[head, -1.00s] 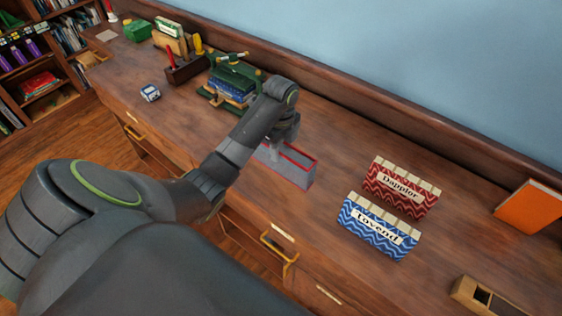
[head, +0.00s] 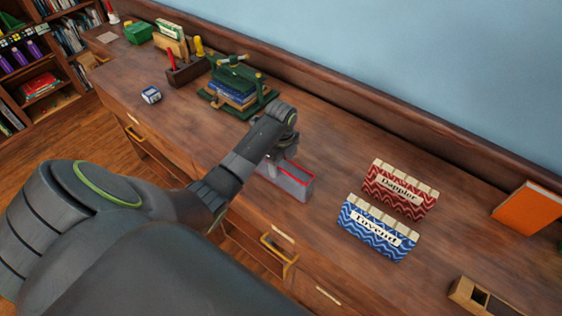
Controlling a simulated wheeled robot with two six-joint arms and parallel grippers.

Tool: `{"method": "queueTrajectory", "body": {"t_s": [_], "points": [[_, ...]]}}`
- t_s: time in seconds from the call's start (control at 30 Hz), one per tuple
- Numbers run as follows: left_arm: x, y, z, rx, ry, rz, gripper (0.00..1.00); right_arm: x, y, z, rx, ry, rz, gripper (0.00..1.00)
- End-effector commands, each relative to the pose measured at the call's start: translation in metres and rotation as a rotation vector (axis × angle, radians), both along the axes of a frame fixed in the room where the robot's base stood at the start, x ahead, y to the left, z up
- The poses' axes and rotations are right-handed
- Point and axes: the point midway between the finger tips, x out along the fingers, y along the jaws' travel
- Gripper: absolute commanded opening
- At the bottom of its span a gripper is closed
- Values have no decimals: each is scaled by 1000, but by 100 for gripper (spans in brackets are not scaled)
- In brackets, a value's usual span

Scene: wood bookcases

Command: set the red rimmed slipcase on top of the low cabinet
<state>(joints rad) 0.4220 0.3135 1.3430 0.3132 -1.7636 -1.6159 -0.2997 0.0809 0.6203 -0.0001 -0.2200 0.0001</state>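The red rimmed slipcase (head: 292,184) is a grey box with a red edge, at the middle of the wooden top in the head view. My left gripper (head: 270,166) is at the slipcase's left end, reaching down from above. Its fingertips are partly hidden by my own arm and the case, so whether they are closed on it is unclear. The slipcase looks upright, at or very near the wooden surface; I cannot tell if there is a gap. The long wooden unit with drawers (head: 330,222) is under it; whether this is the low cabinet is unclear. My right gripper is not in view.
Red Doppler (head: 398,190) and blue Tovend (head: 377,228) boxes stand right of the slipcase. A green press (head: 238,88) stands behind left. An orange book (head: 528,207) leans at the far right. A small wooden box (head: 487,300) is at the front right. A wall ledge runs behind.

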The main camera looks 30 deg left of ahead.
Motion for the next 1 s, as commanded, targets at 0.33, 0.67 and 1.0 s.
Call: {"method": "queueTrajectory", "body": {"t_s": [0.33, 0.67, 1.0], "points": [[0, 0, 2, 0, -1, 0, 61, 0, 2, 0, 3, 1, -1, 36], [2, 1, 51, 2, -8, -2, 61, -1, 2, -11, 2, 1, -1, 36], [0, 0, 111, 0, 0, 1, 61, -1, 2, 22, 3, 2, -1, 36]]}}
